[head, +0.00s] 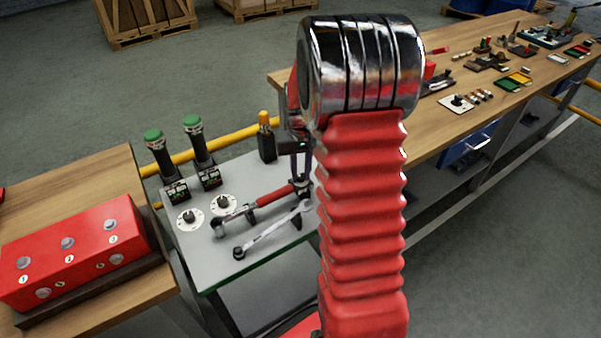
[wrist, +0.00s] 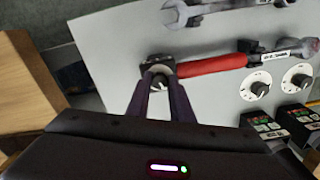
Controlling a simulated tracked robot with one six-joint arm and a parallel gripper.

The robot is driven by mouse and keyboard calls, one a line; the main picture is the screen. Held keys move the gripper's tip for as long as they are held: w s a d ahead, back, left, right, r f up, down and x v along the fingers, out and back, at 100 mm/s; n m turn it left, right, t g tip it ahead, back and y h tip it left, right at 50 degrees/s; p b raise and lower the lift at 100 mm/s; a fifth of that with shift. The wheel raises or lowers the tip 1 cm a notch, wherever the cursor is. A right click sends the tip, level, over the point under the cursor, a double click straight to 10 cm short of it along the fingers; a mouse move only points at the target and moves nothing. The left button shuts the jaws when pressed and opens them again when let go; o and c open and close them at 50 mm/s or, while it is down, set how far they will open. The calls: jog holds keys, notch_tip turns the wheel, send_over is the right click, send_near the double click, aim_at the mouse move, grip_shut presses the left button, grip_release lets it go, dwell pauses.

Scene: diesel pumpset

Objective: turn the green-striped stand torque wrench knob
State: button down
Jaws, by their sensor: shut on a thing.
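The torque wrench lies on a light grey stand (head: 205,265) with a green front edge. Its red handle (head: 272,198) shows in the head view and also in the wrist view (wrist: 212,65). The knob (wrist: 159,70) is at the handle's left end in the wrist view. My gripper (wrist: 160,80) is shut on the knob, its two dark fingers on either side of it. The fingers partly cover the knob, so its turn angle cannot be told. In the head view my gripper (head: 301,180) is at the handle's right end, partly hidden by my arm.
A combination wrench (head: 270,232) lies beside the torque wrench. Two dial knobs (head: 190,217) and two green-topped black tools (head: 200,150) stand at the stand's left. A red box (head: 75,250) sits on the left bench. A long wooden bench (head: 440,130) runs to the right.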

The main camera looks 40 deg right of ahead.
aim_at(301, 176)
jog(key=shift+d+m, duration=0.1)
jog(key=shift+m, duration=1.3)
jog(key=m, duration=0.4)
jog(key=c, duration=1.6)
grip_release()
jog(key=shift+o, duration=0.2)
jog(key=shift+r, duration=0.1)
notch_tip(301, 176, up, 14)
jog(key=shift+f, duration=0.25)
